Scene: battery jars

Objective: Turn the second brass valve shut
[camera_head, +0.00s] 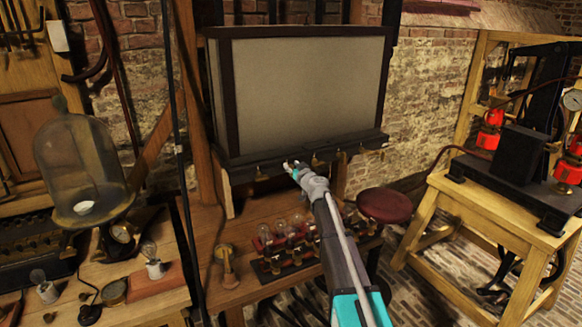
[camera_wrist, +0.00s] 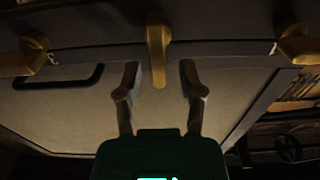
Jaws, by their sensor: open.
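A row of brass valves sits along the dark lower ledge (camera_head: 250,163) of a large pale-panelled cabinet in the head view. My gripper (camera_head: 291,165) reaches up to the left part of this row and hides what is behind it. In the wrist view a brass valve (camera_wrist: 158,50) stands in the middle, its straight lever pointing between the fingertips of my open gripper (camera_wrist: 160,75). The fingers are on either side of the lever's end, with gaps visible. Other brass valves show at the left (camera_wrist: 28,58) and right (camera_wrist: 298,45). I cannot tell contact or depth.
Below the ledge, a wooden bench holds a rack of glass bulbs or jars (camera_head: 290,240) and a brass piece (camera_head: 227,265). A glass bell jar (camera_head: 80,165) stands at left. A red stool (camera_head: 384,205) and a wooden table (camera_head: 460,190) with apparatus are at right.

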